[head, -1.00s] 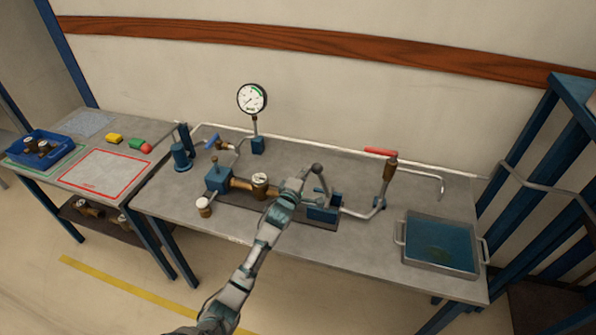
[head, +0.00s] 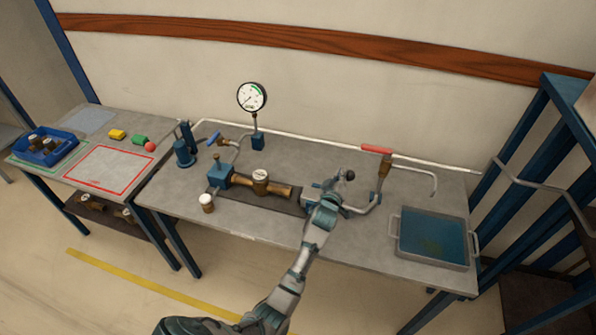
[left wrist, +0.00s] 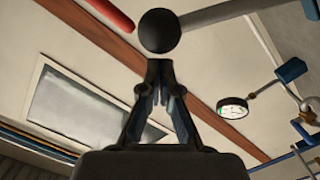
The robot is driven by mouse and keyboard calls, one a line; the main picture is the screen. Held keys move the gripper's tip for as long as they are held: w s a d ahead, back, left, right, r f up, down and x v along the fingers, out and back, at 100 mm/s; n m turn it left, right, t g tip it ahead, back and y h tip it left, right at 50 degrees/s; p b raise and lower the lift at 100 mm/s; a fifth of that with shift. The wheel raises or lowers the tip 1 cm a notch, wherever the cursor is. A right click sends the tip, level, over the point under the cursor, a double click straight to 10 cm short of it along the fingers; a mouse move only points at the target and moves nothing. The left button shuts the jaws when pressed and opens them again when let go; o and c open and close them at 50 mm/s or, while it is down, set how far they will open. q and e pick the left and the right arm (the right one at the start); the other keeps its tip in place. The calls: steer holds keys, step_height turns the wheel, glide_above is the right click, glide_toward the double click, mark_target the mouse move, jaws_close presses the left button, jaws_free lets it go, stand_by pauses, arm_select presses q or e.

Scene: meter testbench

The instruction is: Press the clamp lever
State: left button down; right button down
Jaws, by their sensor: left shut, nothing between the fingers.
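The clamp lever ends in a dark ball knob (head: 350,174), at the right end of the meter clamp on the bench. My left gripper (head: 339,183) is shut and empty, right against or just in front of the knob. In the left wrist view the black knob (left wrist: 158,31) sits directly beyond the closed fingertips (left wrist: 159,66); I cannot tell whether they touch. The gripper and arm hide much of the clamp's blue block and the lever rod. My right gripper is not in view.
A pipe with a red-handled valve (head: 376,150) stands just right of the gripper. A tray of blue water (head: 430,262) is at the bench's right. A pressure gauge (head: 252,97) rises behind the meter.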

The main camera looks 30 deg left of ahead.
arm_select(q)
steer(key=shift+d+f+m, duration=0.3)
steer(key=shift+d+m, duration=0.2)
steer(key=shift+d, duration=0.05)
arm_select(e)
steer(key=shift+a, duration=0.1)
arm_select(q)
steer(key=shift+f, duration=0.15)
